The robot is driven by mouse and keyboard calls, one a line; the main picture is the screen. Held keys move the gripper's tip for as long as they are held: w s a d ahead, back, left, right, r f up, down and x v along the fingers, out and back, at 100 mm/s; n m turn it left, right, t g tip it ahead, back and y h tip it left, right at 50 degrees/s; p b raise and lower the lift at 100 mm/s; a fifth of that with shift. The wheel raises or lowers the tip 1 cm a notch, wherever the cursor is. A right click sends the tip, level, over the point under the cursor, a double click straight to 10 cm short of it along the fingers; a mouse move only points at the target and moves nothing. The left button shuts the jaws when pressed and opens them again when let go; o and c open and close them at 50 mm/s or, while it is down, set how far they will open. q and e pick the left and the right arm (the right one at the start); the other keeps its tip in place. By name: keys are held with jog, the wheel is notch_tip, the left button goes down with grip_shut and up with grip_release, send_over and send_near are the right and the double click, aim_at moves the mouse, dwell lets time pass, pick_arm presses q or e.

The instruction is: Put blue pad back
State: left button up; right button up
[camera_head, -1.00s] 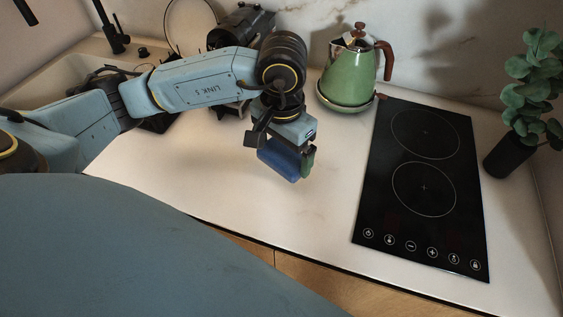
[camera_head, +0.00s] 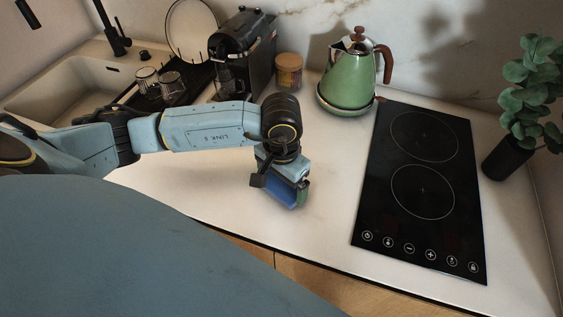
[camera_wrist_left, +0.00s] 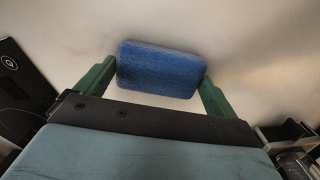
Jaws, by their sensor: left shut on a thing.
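The blue pad (camera_head: 284,194) is a small rounded blue block. My left gripper (camera_head: 286,188) is shut on it, low over the white counter near its front edge. In the left wrist view the blue pad (camera_wrist_left: 160,69) lies between the two green fingers of my left gripper (camera_wrist_left: 160,78), with a finger at each short end. I cannot tell whether the pad touches the counter. My right gripper is not in view.
A black cooktop (camera_head: 420,185) lies to the right. A green kettle (camera_head: 350,78), a jar (camera_head: 289,71) and a coffee machine (camera_head: 243,55) stand behind. The sink (camera_head: 65,78) and a dish rack with glasses (camera_head: 168,90) are at the left. Counter between gripper and cooktop is clear.

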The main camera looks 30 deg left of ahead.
aim_at(282, 185)
pick_arm(q)
jog(key=o, duration=0.7)
jog(key=shift+c, duration=0.2)
jog(key=shift+r, duration=0.1)
notch_tip(282, 185, up, 12)
